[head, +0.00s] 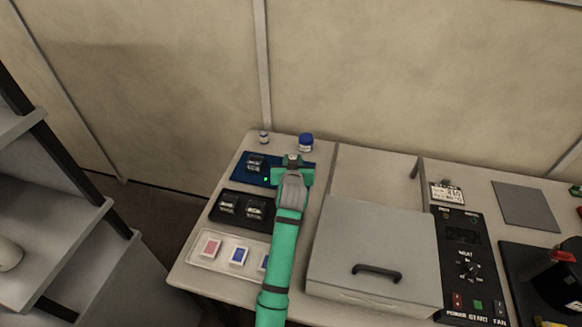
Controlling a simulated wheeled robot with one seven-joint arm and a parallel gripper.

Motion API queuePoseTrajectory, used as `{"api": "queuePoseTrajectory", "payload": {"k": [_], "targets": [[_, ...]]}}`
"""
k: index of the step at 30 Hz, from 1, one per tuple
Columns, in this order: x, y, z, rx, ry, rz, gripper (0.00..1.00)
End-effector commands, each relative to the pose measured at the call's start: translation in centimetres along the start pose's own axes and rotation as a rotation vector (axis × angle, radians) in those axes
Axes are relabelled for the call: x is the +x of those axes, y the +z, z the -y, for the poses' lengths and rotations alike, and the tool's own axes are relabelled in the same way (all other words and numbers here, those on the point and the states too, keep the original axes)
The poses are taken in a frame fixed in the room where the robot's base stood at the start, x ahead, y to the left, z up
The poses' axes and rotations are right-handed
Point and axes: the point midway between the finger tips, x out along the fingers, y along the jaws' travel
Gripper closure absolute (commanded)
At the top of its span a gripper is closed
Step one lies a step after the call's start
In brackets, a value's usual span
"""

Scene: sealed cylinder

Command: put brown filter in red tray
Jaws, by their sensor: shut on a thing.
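My gripper (293,162) is over the right part of a blue tray (243,176) near the back left of the bench. It is shut on a small dark object that the gripper mostly hides; I cannot tell its colour or whether it is a brown filter. I see no other brown filter and no red tray in this view.
A black tray (240,222) holds dark metallic pieces. A blue-lidded jar (306,142) and a small vial (264,138) stand behind my gripper. A grey lidded box (373,250), a control panel (468,262) and a grey pad (525,207) are to the right. Shelving stands at left.

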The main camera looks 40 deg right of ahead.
Motion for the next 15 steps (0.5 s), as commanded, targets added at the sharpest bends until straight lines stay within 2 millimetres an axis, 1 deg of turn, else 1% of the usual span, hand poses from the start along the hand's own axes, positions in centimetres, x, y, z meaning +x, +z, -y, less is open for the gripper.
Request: {"api": "queuePoseTrajectory", "payload": {"k": [1, 3, 8, 10, 12, 15], "targets": [[0.7, 0.3, 0.2, 0.001, -0.001, 0.001, 0.95], [1.4, 0.7, 0.2, 0.002, 0.000, 0.000, 0.95], [2.3, 1.2, 0.3, 0.002, 0.001, 0.000, 0.95], [3.0, 1.6, 0.5, 0.002, 0.000, 0.000, 0.95], [3.7, 2.4, 0.7, 0.001, 0.000, 0.002, 0.95], [4.1, 3.7, 0.5, 0.000, 0.001, 0.002, 0.95]]}}
